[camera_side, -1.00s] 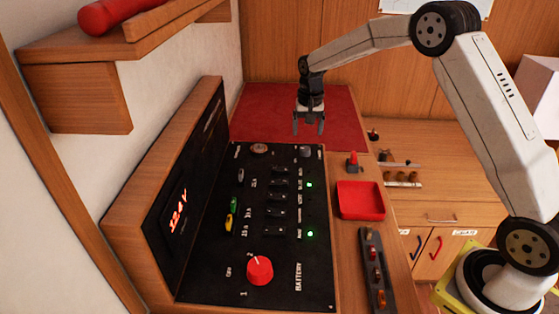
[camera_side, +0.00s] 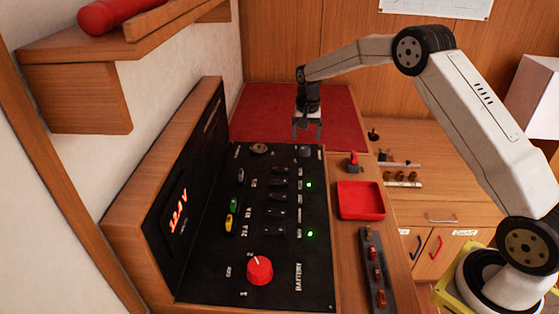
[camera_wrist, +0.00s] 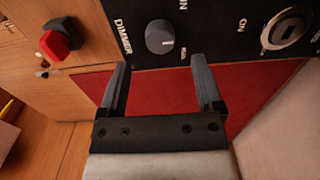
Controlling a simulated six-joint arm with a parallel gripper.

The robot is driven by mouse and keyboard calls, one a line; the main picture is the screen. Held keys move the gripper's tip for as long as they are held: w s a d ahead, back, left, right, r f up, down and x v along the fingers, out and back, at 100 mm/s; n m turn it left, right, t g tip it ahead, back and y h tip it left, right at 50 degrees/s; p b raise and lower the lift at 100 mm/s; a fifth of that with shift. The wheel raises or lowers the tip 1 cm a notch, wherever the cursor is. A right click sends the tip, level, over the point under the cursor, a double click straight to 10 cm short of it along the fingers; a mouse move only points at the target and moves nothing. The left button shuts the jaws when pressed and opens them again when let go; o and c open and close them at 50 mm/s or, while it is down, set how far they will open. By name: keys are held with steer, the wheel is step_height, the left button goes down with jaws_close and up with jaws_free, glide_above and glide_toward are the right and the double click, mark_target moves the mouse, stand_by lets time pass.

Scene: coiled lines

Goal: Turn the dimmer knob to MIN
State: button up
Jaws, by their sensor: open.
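The dimmer knob (camera_wrist: 160,37) is a small dark grey round knob on the black panel, with a pale mark on its lower right face. The word DIMMER is printed beside it; other lettering near it is partly cut off or too small to read surely. In the side view the knob (camera_side: 305,151) sits at the panel's far right corner. My gripper (camera_wrist: 160,62) is open and empty, its two fingers pointing toward the panel on either side of the knob's line. In the side view my gripper (camera_side: 307,135) hangs just above and behind the knob.
A key-switch-like round fitting (camera_wrist: 287,28) is on the panel to the right. A red switch (camera_wrist: 60,37) stands on the wood to the left. A red mat (camera_side: 290,105) lies behind the panel. A red tray (camera_side: 360,200) and red battery knob (camera_side: 260,270) are nearer the camera.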

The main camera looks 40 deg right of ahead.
mark_target(305, 148)
steer(key=shift+f, duration=2.35)
jaws_close()
